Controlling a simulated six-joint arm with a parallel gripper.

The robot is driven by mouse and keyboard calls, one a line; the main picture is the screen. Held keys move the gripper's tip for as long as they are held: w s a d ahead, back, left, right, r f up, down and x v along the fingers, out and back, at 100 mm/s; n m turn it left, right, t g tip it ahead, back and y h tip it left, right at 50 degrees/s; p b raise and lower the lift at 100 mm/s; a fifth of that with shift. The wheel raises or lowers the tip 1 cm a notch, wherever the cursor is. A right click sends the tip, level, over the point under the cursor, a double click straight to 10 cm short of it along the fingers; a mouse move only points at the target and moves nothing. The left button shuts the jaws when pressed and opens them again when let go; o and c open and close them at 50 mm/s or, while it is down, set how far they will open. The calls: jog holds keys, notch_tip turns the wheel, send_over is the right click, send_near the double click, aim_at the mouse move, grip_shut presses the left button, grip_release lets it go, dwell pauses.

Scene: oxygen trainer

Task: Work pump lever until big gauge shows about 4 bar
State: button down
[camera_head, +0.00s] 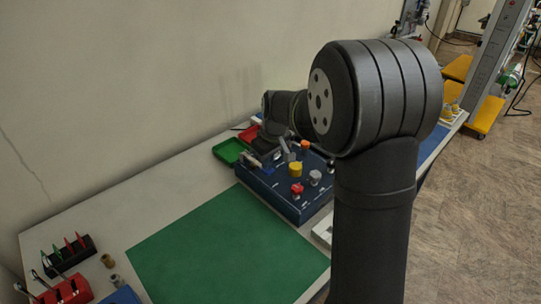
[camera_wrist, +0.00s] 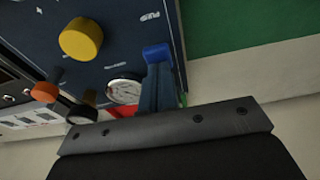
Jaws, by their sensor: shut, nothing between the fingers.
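The dark blue trainer panel (camera_head: 302,206) lies past the green mat in the head view, and it fills the upper left of the wrist view (camera_wrist: 115,30). A white-faced gauge (camera_wrist: 124,88) shows close to my gripper; its reading is too small to make out. My gripper (camera_wrist: 157,55) is over the panel's edge by this gauge. A blue bar with a brighter blue end stands at its middle, which looks like my shut fingers. They hold nothing. I cannot clearly tell the pump lever apart; my arm covers part of the panel in the head view.
On the panel are a yellow knob (camera_wrist: 82,38), an orange knob (camera_wrist: 45,92), a black knob (camera_wrist: 82,113) and a red knob (camera_head: 297,189). A green tray (camera_head: 228,151) stands beside the panel near the wall. The green mat (camera_head: 225,245) is clear.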

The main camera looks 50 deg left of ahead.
jog(key=shift+f, duration=0.55)
jog(key=shift+r, duration=1.9)
jog(key=shift+f, duration=0.1)
